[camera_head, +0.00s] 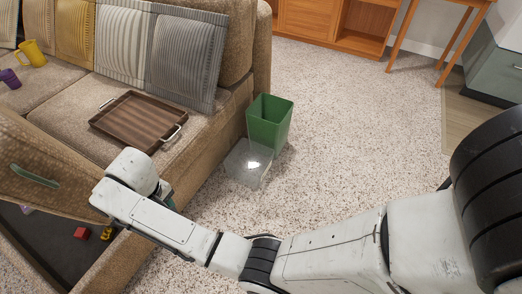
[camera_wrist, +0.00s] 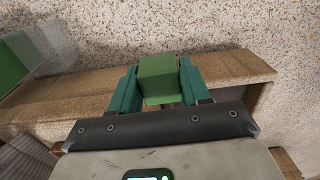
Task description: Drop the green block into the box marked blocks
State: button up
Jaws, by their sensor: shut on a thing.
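My gripper (camera_wrist: 157,80) is shut on the green block (camera_wrist: 158,76), with a teal finger on either side of it in the wrist view. In the head view only a bit of my gripper (camera_head: 167,197) shows past my wrist, and the block is hidden. A clear box (camera_head: 249,165) stands on the carpet beside the sofa, to the right of my gripper in the head view. I can read no marking on it. Its see-through side also seems to show at the left of the wrist view, partly cut off.
A green bin (camera_head: 269,122) stands right behind the clear box. The sofa (camera_head: 205,140) holds a wooden tray (camera_head: 137,121), cushions and mugs. An open compartment at lower left holds a red block (camera_head: 81,233) and a yellow toy (camera_head: 107,233). Carpet to the right is clear.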

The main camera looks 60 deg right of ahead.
aim_at(253, 167)
jog(key=z, duration=1.05)
